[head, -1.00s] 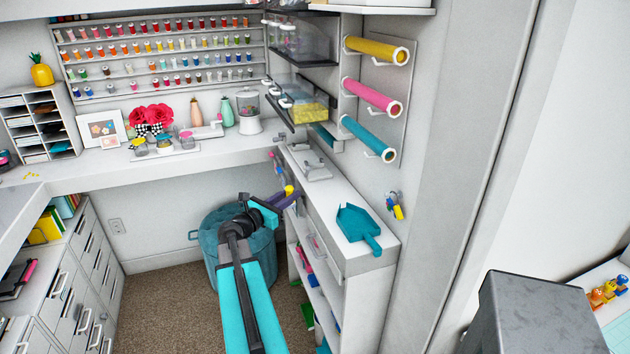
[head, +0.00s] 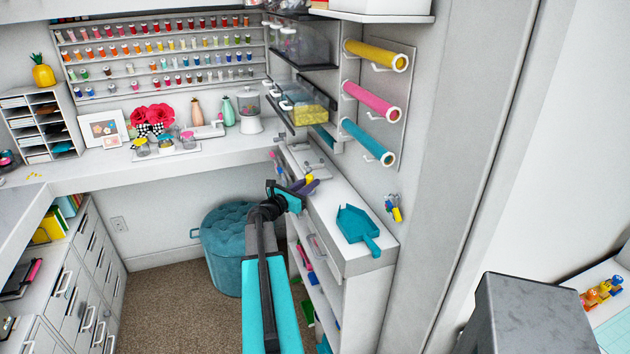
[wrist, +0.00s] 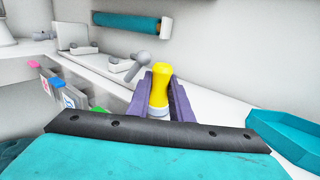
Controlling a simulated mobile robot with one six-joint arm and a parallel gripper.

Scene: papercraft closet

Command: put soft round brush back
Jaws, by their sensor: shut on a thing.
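My gripper (head: 306,186) shows as purple fingers at the end of my teal arm, over the inner side of the white shelf top (head: 330,190). It is shut on a yellow piece (head: 309,178), which I take to be the soft round brush. In the wrist view the brush (wrist: 160,85) stands up between the two purple fingers (wrist: 158,100), with a rounded yellow upper end and a pale part low down. Its bristles cannot be made out. A grey fixture (wrist: 137,66) with a rounded end stands on the shelf top just beyond it.
A teal dustpan (head: 358,228) lies on the shelf top near its front end. Yellow, pink and teal rolls (head: 368,142) stick out from the wall. A teal pouf (head: 228,245) stands on the carpet left of my arm. Coloured items (wrist: 45,85) line the shelf's inner side.

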